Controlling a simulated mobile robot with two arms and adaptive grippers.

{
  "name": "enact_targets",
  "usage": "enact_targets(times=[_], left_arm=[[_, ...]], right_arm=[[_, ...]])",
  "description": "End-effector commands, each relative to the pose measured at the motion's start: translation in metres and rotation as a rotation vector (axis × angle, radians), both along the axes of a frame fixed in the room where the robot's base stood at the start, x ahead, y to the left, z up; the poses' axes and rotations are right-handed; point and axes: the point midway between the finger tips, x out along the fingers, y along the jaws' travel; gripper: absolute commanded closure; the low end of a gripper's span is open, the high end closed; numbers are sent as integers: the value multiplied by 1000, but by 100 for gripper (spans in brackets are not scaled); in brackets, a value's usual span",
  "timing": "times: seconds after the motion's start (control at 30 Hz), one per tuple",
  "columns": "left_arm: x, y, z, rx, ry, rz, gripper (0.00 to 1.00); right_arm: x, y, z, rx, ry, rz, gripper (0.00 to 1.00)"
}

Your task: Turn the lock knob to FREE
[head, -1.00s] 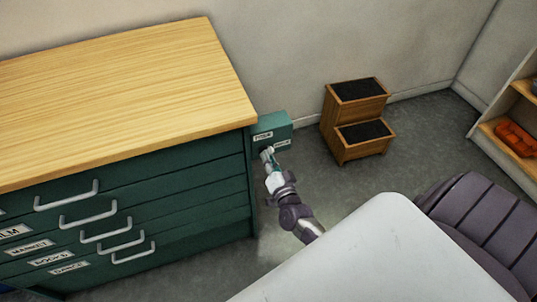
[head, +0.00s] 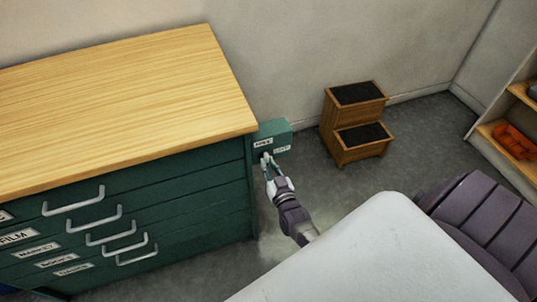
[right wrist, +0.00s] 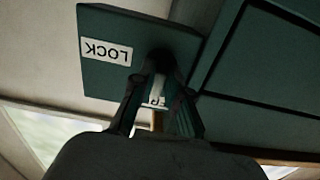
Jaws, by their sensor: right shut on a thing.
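The teal lock box (head: 277,131) is fixed to the right end of the green cabinet, with a FREE label (head: 263,142) upper left and a second label (head: 282,149) lower right. In the right wrist view the box (right wrist: 100,75) appears upside down with a readable LOCK label (right wrist: 106,51). My right gripper (head: 267,160) is at the box front, its fingers shut on the knob. In the right wrist view the gripper (right wrist: 160,75) covers most of the knob, so its pointing direction cannot be told. My left gripper is not in view.
The green cabinet (head: 190,190) with a wooden top (head: 120,90) and several handled drawers stands left. A wooden step stool (head: 350,145) stands right of the box by the wall. A shelf (head: 515,160) holds an orange item at far right. Grey floor lies between.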

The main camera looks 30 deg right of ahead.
Motion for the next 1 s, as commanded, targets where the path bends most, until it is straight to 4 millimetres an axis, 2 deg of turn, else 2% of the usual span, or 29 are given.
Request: enact_targets(times=[0.67,0.7,0.8,0.83,1.0], left_arm=[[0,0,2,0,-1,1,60],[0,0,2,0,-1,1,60],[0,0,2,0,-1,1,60],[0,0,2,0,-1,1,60],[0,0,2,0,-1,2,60]], right_arm=[[-1,1,-2,-58,18,1,100],[-1,1,-2,-58,18,1,80],[-1,1,-1,-58,17,1,64],[-1,1,-1,-58,17,1,60],[0,0,-1,-57,15,0,60]])
